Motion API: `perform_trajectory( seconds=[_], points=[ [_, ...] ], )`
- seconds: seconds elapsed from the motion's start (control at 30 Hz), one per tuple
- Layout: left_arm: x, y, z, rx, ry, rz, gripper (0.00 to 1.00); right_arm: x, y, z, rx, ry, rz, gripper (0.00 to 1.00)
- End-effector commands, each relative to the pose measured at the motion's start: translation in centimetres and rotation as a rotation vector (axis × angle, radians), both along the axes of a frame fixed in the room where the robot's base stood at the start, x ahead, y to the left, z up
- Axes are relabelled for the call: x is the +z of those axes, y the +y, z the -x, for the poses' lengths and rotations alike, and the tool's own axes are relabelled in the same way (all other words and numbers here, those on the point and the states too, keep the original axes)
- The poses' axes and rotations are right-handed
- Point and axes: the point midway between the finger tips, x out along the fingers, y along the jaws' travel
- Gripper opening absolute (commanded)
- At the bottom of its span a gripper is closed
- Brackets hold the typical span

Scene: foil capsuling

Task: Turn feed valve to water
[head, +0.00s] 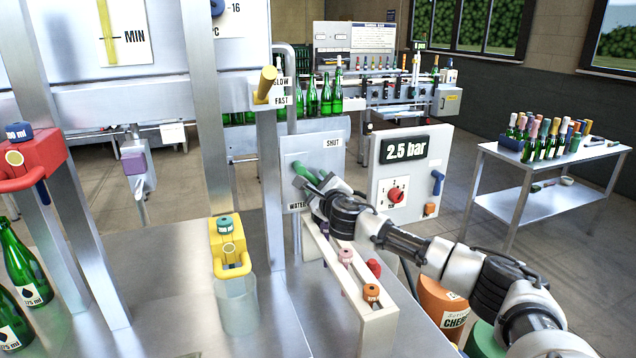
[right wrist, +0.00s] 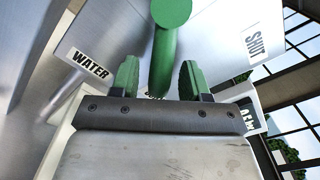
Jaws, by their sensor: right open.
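The feed valve's green handle (right wrist: 163,62) shows in the right wrist view as a bar with a round end, in front of a grey panel. My right gripper (right wrist: 157,80) is open, with its green fingertips on either side of the bar; contact cannot be told. A WATER label (right wrist: 89,64) is to the left and a SHUT label (right wrist: 256,46) to the right. In the head view my right gripper (head: 312,184) is at the valve panel (head: 320,158) and partly covers the handle. The SHUT label (head: 333,143) is above the gripper and the WATER label (head: 297,206) below it. My left gripper is not in view.
A cabinet (head: 408,170) with a 2.5 bar display stands right of the valve. A pale rack (head: 352,278) with coloured knobs is below my right arm. A yellow clamp (head: 229,248) over a clear cylinder (head: 238,305) and green bottles (head: 22,262) are at left.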

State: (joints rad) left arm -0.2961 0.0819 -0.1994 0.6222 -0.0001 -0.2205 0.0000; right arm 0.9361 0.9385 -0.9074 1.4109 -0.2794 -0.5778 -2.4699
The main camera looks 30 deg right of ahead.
Motion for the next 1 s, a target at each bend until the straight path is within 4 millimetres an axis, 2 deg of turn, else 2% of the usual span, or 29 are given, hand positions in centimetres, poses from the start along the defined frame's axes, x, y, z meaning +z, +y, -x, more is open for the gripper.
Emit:
perform_trajectory(
  seconds=[0.1,0.37,0.4,0.7,1.0],
  points=[
    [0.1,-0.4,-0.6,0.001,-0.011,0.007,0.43,0.0,-0.1,-0.6,-0.001,-0.001,-0.001,0.46],
    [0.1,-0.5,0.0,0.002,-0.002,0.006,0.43,0.0,-0.1,-0.7,0.001,-0.001,0.000,0.46],
    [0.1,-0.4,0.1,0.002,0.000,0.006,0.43,0.0,-0.1,-0.7,0.001,-0.001,0.000,0.44],
    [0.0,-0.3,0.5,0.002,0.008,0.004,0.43,0.0,-0.2,-0.7,0.000,0.000,0.000,0.00],
    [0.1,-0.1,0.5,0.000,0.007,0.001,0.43,-0.1,-0.1,-0.7,0.000,-0.001,-0.009,0.00]
  ],
)
